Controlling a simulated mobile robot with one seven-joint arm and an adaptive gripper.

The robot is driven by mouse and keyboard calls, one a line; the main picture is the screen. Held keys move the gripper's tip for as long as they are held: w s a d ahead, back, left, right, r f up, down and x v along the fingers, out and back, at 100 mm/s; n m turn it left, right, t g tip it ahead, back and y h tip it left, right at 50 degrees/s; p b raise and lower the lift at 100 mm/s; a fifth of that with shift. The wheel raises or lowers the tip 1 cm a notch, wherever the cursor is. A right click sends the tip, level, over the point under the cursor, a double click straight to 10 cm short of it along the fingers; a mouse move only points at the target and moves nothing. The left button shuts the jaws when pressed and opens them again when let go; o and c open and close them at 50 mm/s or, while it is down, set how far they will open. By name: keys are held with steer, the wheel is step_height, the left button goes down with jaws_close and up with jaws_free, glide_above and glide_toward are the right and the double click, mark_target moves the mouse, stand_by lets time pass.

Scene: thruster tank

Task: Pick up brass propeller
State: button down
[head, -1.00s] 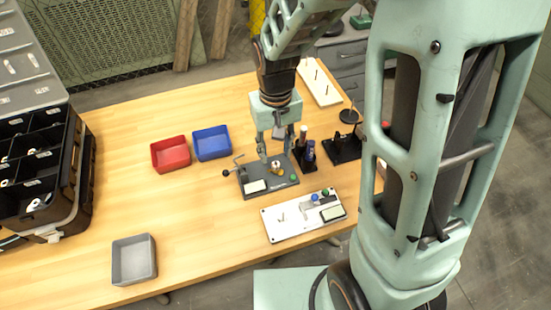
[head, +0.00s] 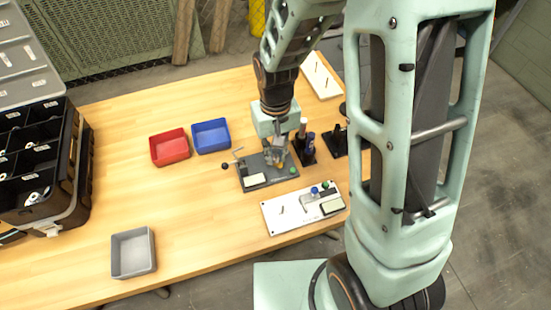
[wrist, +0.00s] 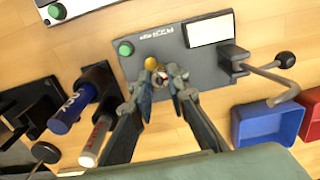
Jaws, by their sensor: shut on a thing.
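The brass propeller (wrist: 152,63) shows as a small brass-coloured piece at my fingertips, over the dark grey fixture plate (wrist: 200,72). My gripper (wrist: 160,84) is shut on it, and the fingers hide much of its shape. In the head view, my gripper (head: 278,156) points down at the same plate (head: 250,171), in the middle of the bench. I cannot tell whether the propeller still touches the plate.
The plate carries a crank handle (wrist: 262,68) and a green button (wrist: 125,48). Upright tools (head: 307,145) stand close right of my gripper. Red (head: 169,147) and blue (head: 211,136) bins lie left.

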steer(key=shift+r, duration=0.1)
step_height(320, 180, up, 10)
steer(key=p, duration=0.1)
stand_by(0.4)
